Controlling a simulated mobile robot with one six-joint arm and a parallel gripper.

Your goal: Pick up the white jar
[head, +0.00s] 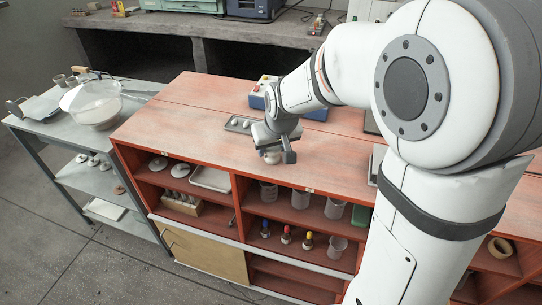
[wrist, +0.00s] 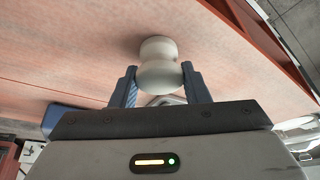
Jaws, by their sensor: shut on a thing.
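The white jar (wrist: 158,62) is a small, pale, rounded pot with a narrowed waist. In the wrist view it sits between the two blue-grey fingers of my gripper (wrist: 158,87), which are shut on it. In the head view the jar (head: 272,157) shows only in part beneath my gripper (head: 274,150), above the front part of the orange-red bench top (head: 190,105). I cannot tell whether the jar touches the top.
A dark tray (head: 238,124) with small white things lies left of my gripper. Open shelves below hold several beakers and dropper bottles. A metal cart (head: 60,150) with a large clear bowl (head: 92,103) stands left.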

